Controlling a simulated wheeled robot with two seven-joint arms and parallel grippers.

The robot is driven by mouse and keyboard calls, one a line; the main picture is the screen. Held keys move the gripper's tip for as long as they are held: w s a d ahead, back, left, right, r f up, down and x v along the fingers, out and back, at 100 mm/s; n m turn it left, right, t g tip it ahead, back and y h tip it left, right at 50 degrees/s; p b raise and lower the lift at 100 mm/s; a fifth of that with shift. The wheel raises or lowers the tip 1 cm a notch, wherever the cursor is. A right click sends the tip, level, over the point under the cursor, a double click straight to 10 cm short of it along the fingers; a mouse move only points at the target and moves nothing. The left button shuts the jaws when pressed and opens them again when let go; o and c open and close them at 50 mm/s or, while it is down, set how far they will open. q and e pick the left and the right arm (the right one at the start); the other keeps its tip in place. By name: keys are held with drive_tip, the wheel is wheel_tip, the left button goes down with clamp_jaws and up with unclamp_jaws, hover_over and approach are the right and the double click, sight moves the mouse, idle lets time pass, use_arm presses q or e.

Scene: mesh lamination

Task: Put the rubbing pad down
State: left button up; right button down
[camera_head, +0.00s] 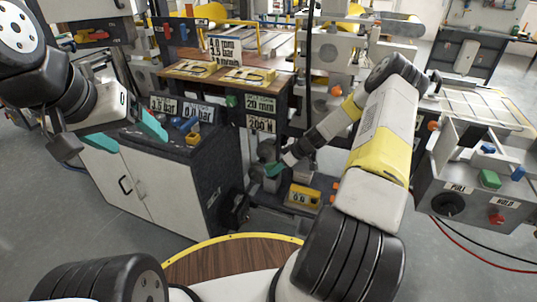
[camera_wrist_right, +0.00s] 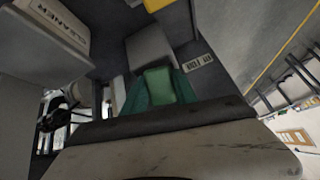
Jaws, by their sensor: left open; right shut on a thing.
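My right gripper (camera_wrist_right: 160,92) shows in the right wrist view with its teal fingers shut on the green part of what appears to be the rubbing pad (camera_wrist_right: 158,84). A grey block (camera_wrist_right: 150,48) lies just beyond the fingers; I cannot tell whether it is part of the pad or touches it. In the head view my right gripper (camera_head: 273,170) is low beside the dark cabinet, and the pad is too small to make out there. My left gripper (camera_head: 126,134) is open and empty, its teal fingers wide apart above the white-doored cabinet's front edge.
A small label (camera_wrist_right: 197,62) and a box marked CLEANER (camera_wrist_right: 58,24) are near the right gripper. A yellow unit (camera_head: 303,196) stands right of it. The dark-topped cabinet (camera_head: 184,150) is on its left. A control panel (camera_head: 478,195) stands far right.

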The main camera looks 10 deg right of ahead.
drive_tip(key=c, duration=1)
unclamp_jaws()
drive_tip(key=shift+f, duration=0.1)
drive_tip(key=shift+o, duration=0.2)
drive_tip(key=v, duration=1.2)
drive_tip(key=s+a+r+h, duration=0.1)
drive_tip(key=s+a+r, duration=0.15)
drive_tip(key=r, duration=0.45)
drive_tip(key=s+a+r+h, duration=0.1)
drive_tip(key=s+a+r, duration=0.15)
drive_tip(key=r, duration=0.55)
drive_tip(key=s+a+r+m+t+h, duration=0.1)
drive_tip(key=s+a+r+m, duration=0.3)
drive_tip(key=s+r, duration=0.5)
drive_tip(key=s+a+r+m+t, duration=0.1)
drive_tip(key=s+a+r+m, duration=0.3)
drive_tip(key=s+r, duration=0.6)
drive_tip(key=s, duration=0.5)
drive_tip(key=shift+h, duration=0.4)
